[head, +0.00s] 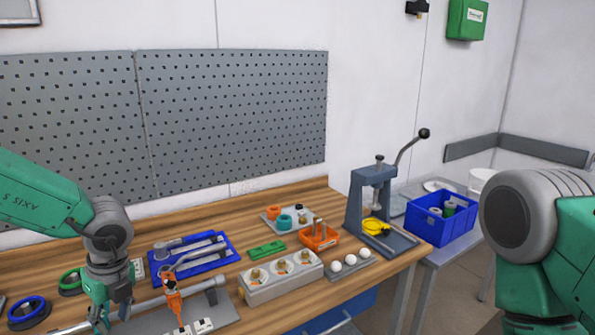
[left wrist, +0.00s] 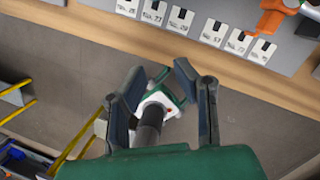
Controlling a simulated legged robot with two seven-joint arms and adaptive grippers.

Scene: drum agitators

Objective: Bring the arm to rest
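My left gripper (head: 110,312) hangs fingers down over the front left part of the wooden workbench (head: 345,295) in the head view. In the left wrist view its two dark fingers (left wrist: 160,72) stand apart with nothing held between them. There the bench edge runs across the top, with the floor below it. My right arm shows only as a grey and green link at the right edge of the head view; its gripper is out of the picture.
Near the left gripper are an orange tool (head: 173,302) on a grey plate and blue (head: 28,310) and green rings. Behind lie a blue tool tray (head: 205,262) and a white block (head: 282,279). A lever press (head: 372,205) stands right, beside a blue bin (head: 440,228).

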